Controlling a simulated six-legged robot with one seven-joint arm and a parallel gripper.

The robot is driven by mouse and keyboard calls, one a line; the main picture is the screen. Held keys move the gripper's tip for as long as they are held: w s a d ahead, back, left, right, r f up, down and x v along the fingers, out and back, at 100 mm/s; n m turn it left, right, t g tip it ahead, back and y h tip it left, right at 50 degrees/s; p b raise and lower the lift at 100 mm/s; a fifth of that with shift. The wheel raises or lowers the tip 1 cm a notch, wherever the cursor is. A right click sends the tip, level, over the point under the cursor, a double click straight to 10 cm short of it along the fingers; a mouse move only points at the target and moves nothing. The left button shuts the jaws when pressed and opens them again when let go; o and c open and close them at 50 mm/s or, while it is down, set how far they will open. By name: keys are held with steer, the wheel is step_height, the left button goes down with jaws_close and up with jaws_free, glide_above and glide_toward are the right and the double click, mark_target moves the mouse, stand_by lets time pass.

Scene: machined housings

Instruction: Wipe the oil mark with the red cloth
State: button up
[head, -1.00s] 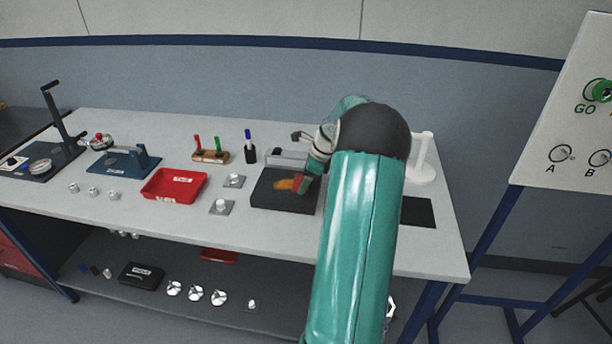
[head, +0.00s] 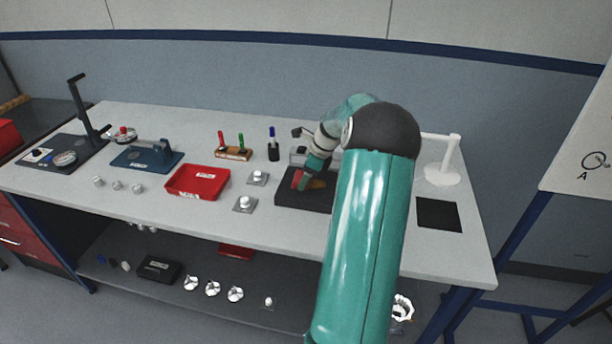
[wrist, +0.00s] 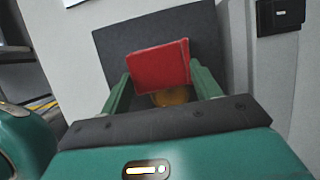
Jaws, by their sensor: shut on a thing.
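The red cloth (wrist: 158,66) is held between the fingers of my gripper (wrist: 160,88) in the wrist view. In the head view the red cloth (head: 298,180) shows at the end of my gripper (head: 303,176), low over the dark plate (head: 290,200). The oil mark (wrist: 172,97), brownish orange, lies on the plate (wrist: 209,28) just beside the cloth and is partly hidden by it and my gripper. In the head view the oil mark (head: 317,184) shows right of the cloth. I cannot tell whether the cloth touches the plate.
A red tray (head: 197,183) and two small square plates with white knobs (head: 257,177) stand left of the dark plate. A white stand (head: 443,177) and a black mat (head: 439,214) are to the right.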

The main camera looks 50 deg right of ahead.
steer(key=shift+w+a, duration=0.3)
steer(key=shift+w, duration=0.45)
